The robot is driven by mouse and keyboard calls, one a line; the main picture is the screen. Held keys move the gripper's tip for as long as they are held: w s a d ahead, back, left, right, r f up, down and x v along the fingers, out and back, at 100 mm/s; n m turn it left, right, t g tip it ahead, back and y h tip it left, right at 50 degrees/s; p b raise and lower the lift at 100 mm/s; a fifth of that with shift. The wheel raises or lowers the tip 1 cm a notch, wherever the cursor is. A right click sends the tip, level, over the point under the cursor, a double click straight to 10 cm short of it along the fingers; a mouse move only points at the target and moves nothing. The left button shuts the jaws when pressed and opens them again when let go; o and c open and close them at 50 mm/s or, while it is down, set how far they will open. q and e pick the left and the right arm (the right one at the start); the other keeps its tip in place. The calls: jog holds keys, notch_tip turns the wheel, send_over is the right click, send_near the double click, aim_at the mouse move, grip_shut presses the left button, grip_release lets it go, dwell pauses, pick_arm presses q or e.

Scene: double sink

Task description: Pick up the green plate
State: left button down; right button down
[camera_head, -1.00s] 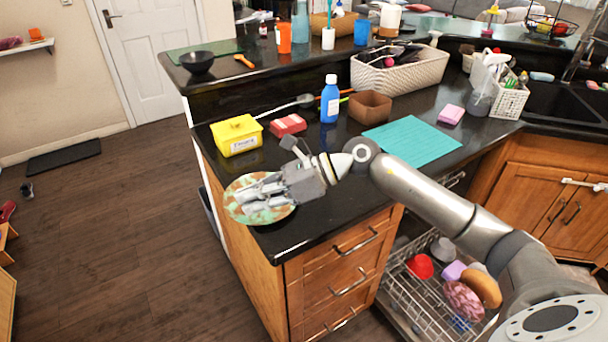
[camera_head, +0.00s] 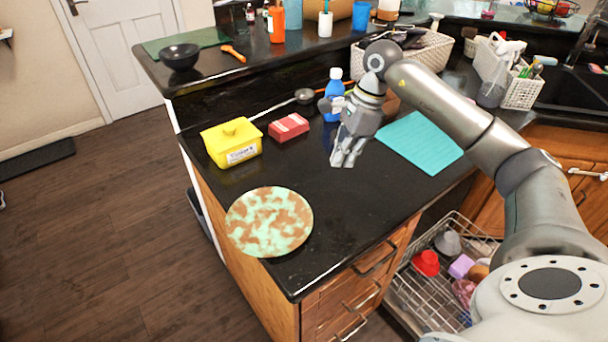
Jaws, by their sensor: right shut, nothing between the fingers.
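The green plate (camera_head: 268,222) is round, with brown patches. It lies on the black counter near its front left corner, and its left rim reaches the counter's left edge. My right gripper (camera_head: 344,163) is shut and empty. It hangs above the counter to the right of and behind the plate, apart from it, with its fingers pointing down. My left gripper is not in the view.
A yellow box (camera_head: 232,145) and a red box (camera_head: 289,128) stand behind the plate. A blue bottle (camera_head: 333,92) is right behind my right gripper. A teal mat (camera_head: 420,142) lies to the right. An open dishwasher rack (camera_head: 440,270) is below. Counter between plate and gripper is clear.

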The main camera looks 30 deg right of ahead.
aim_at(312, 201)
jog(key=p+x, duration=0.1)
jog(key=x, duration=0.4)
jog(key=p+x, duration=0.1)
jog(key=x, duration=0.2)
jog(key=shift+s+a+f+p, duration=0.15)
jog(key=shift+s+f+p, duration=0.1)
jog(key=shift+f+p, duration=0.1)
jog(key=a+p, duration=0.1)
jog(key=w+a, duration=0.1)
jog(key=shift+a+f+p, duration=0.2)
jog(key=shift+a+p, duration=0.15)
jog(key=shift+a, duration=0.05)
jog(key=shift+w+a+f, duration=0.1)
jog(key=shift+w+a, duration=0.1)
jog(key=shift+a, duration=0.35)
